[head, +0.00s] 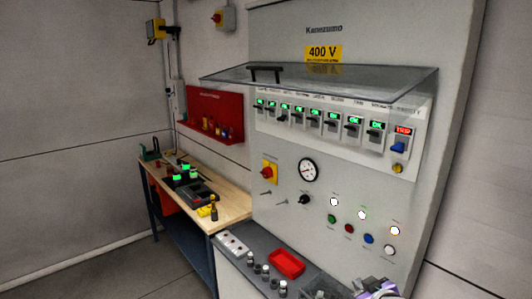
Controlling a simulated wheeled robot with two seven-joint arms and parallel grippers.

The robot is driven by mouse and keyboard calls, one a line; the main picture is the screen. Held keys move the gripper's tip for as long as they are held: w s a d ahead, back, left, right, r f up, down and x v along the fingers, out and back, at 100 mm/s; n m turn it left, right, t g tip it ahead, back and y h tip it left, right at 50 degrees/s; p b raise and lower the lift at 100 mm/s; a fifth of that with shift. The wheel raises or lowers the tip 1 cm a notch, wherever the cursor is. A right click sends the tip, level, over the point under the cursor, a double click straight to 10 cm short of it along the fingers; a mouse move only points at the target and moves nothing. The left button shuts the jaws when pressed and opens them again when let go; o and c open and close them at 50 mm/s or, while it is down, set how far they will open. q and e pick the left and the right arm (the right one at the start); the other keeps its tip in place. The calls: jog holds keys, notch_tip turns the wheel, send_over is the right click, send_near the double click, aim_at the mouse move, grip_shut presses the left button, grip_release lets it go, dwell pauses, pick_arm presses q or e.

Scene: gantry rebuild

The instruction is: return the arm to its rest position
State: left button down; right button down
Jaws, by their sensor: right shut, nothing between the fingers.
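My right gripper (378,287) shows at the bottom edge, right of centre, partly cut off by the frame. It is shut with nothing seen in it. It is low in front of the grey control cabinet (290,140), to the right of a small red tray (287,263). The rest of the right arm is mostly out of the picture. My left gripper is not in view.
A clear cover (320,82) stands raised over a row of breakers; one (398,148) shows a red TRIP label, the others green. A grey ledge (232,262) holds several small knobs. A wooden workbench (232,207) with tools stands left. Floor at lower left is clear.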

jog(key=s+a+f+m+g+y, duration=0.1)
jog(key=a+f+g, duration=0.1)
jog(key=f, duration=0.5)
jog(key=s+a+f+m+g, duration=0.1)
jog(key=a+f, duration=0.1)
jog(key=f, duration=0.5)
jog(key=s+a+f+m+g+y+b, duration=0.1)
jog(key=s+a+f+g, duration=0.3)
jog(key=s+f, duration=0.8)
jog(key=s+a+f+m+g+b, duration=0.1)
jog(key=s+a+f+m+g, duration=0.3)
jog(key=s+a+f, duration=0.3)
jog(key=s+f, duration=0.5)
jog(key=f, duration=0.3)
jog(key=shift+s+f+m+g+y, duration=0.3)
jog(key=shift+f+g+y, duration=0.1)
